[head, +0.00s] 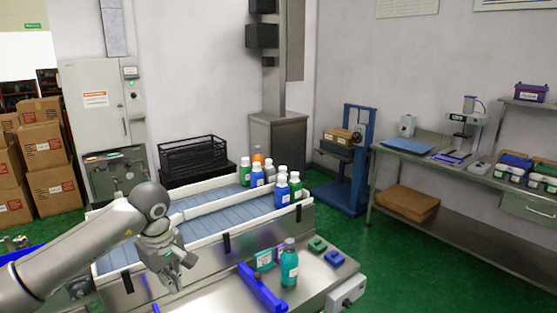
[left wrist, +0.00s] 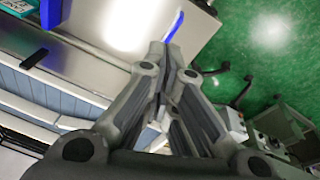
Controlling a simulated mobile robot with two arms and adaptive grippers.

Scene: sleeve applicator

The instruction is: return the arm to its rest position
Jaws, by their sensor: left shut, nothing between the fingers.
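My left arm reaches in from the left in the head view. Its gripper (head: 182,279) hangs over the left part of the steel work surface, in front of the conveyor, and touches no bottle. In the left wrist view the fingers (left wrist: 163,55) come together, shut, with nothing between them. My right gripper is not in view. A teal bottle (head: 289,264) stands upright on the work surface, to the right of the gripper. A blue bar-shaped part (head: 262,288) lies between the gripper and the bottle.
The conveyor (head: 215,208) carries several white-capped bottles (head: 282,190) at its right end. Stacked cartons (head: 45,150) stand at the left. A steel bench (head: 450,160) lines the right wall, with green floor before it.

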